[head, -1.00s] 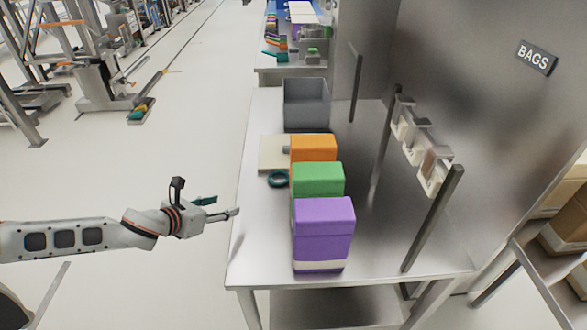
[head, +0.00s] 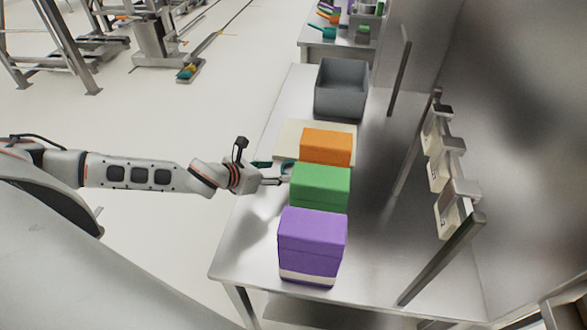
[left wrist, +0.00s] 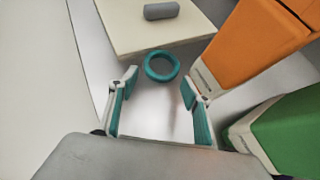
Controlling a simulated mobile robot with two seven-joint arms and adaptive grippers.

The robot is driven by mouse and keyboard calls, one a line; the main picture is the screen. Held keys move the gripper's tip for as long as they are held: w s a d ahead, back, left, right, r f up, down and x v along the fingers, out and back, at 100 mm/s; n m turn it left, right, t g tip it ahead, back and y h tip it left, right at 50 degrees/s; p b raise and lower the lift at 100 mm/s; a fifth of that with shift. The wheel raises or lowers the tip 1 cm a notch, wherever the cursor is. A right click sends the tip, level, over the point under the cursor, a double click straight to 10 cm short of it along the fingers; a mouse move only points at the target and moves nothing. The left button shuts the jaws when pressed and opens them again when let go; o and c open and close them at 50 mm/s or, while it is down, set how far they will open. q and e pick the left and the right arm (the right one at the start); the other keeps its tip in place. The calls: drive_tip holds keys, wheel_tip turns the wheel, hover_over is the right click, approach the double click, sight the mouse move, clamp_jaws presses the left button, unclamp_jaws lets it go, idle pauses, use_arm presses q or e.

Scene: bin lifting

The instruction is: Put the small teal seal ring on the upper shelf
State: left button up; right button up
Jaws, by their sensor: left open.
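The small teal seal ring (left wrist: 161,79) lies on the metal table top in the left wrist view, close to the front edge of a cream board. In the head view it is mostly hidden beside the green box and my gripper. My left gripper (head: 276,174) is open and empty at the left of the green box. In the left wrist view its teal-padded fingers (left wrist: 159,88) stand apart, with the ring just beyond the tips, roughly centred between them. The metal table (head: 250,262) has a lower shelf (head: 315,312) beneath. My right gripper is not in view.
Orange (head: 326,146), green (head: 320,186) and purple (head: 313,240) boxes stand in a row right of my gripper. The cream board (head: 290,133) carries a grey cylinder (left wrist: 161,11). A grey bin (head: 341,90) stands behind. Small white holders (head: 445,170) line the right side.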

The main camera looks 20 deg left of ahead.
sight(286, 169)
use_arm(q)
drive_tip(key=x, duration=0.5)
drive_tip(key=shift+w+d+r, duration=0.15)
drive_tip(key=shift+w+d, duration=0.05)
drive_tip(key=c, duration=0.6)
drive_tip(key=shift+r, duration=0.1)
drive_tip(key=shift+c, duration=0.2)
